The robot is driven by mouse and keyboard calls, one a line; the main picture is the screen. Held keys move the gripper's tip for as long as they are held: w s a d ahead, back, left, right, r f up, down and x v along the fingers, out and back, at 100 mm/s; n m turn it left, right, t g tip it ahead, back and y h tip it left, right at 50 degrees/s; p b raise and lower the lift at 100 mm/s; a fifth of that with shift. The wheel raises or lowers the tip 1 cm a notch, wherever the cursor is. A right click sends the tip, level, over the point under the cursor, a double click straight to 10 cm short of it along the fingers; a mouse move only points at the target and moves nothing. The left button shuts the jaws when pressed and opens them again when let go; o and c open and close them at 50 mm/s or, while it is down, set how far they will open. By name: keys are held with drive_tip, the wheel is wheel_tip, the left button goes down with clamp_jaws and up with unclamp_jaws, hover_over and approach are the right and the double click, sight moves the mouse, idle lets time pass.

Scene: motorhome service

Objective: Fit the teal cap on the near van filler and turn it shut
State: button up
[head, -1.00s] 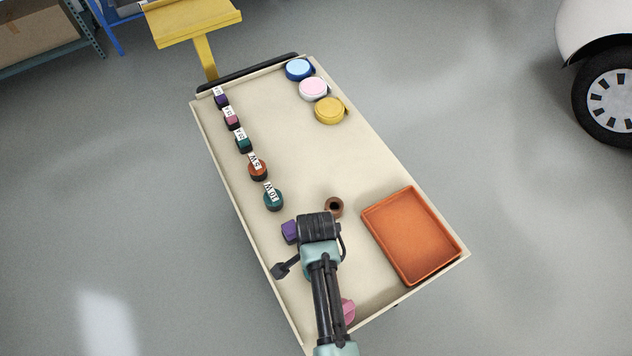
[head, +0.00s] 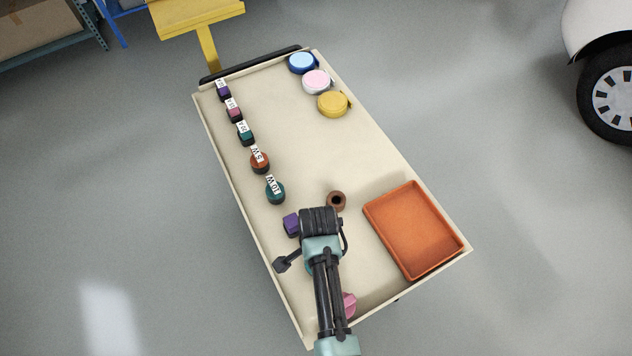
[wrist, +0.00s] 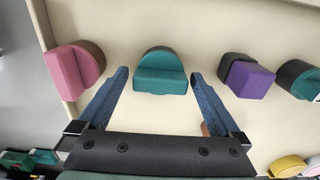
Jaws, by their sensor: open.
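In the wrist view a teal cap (wrist: 160,74) with a rounded dark-rimmed body and a raised grip block lies on the trolley top. My gripper (wrist: 159,84) is open, with one blue finger to the left of this cap and one to the right, apart from it. In the head view my arm hides nearly all of this cap. Another teal cap, tagged 10 W (head: 275,191), stands in the left row on the trolley. A white vehicle (head: 590,25) with a dark wheel shows at the upper right; no filler is in view.
The trolley (head: 300,140) also holds a pink cap (wrist: 75,70), a purple cap (wrist: 250,78), a brown ring (head: 336,201), an orange tray (head: 410,230) and several tagged caps. Blue, pink and yellow round items (head: 333,104) stand at the far right edge. A yellow stand (head: 207,45) is behind.

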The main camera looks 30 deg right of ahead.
wheel_tip(320, 180, up, 13)
drive_tip(key=b, duration=0.1)
drive_tip(key=shift+s+a+b, duration=0.2)
drive_tip(key=shift+a+b, duration=0.1)
drive_tip(key=shift+a, duration=0.1)
